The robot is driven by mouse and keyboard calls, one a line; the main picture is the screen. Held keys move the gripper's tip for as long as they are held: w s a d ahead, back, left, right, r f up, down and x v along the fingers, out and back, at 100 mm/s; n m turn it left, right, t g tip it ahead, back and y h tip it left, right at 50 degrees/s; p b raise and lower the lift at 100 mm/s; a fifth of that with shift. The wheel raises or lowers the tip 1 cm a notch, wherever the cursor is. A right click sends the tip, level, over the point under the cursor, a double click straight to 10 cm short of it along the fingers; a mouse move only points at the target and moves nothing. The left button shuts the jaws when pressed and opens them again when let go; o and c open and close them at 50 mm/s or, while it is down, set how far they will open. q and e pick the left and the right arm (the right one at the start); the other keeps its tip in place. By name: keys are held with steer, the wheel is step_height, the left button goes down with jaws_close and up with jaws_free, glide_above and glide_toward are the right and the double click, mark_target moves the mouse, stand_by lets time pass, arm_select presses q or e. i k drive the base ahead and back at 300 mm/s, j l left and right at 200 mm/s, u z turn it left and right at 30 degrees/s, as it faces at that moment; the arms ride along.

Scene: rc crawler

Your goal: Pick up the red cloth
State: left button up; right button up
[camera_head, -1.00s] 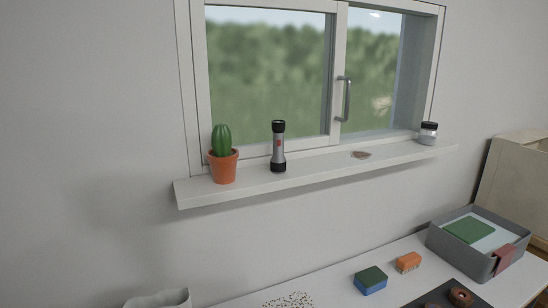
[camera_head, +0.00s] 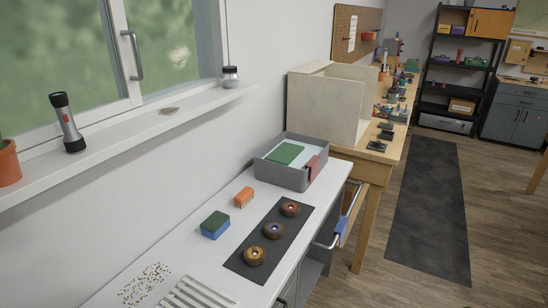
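A dark red cloth (camera_head: 313,167) hangs over the right-hand wall of a grey bin (camera_head: 284,182) on the white counter. Part of the cloth lies on the rim and part drapes down outside. A green flat pad (camera_head: 286,153) lies on a pale surface inside the bin. Neither of my grippers shows in the head view.
A dark mat (camera_head: 240,262) with three round brown wheel-like parts lies on the white counter (camera_head: 187,241). Beside it are a green-and-blue block (camera_head: 215,225) and an orange block (camera_head: 243,197). A wooden box (camera_head: 323,109) stands behind the bin. Floor to the right is open.

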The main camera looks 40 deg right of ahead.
mark_target(313, 163)
steer(key=i+l, duration=0.1)
steer(key=l, duration=0.7)
steer(key=l+u, duration=0.1)
steer(key=l, duration=0.7)
steer(key=i+l, duration=0.15)
steer(key=l, duration=0.65)
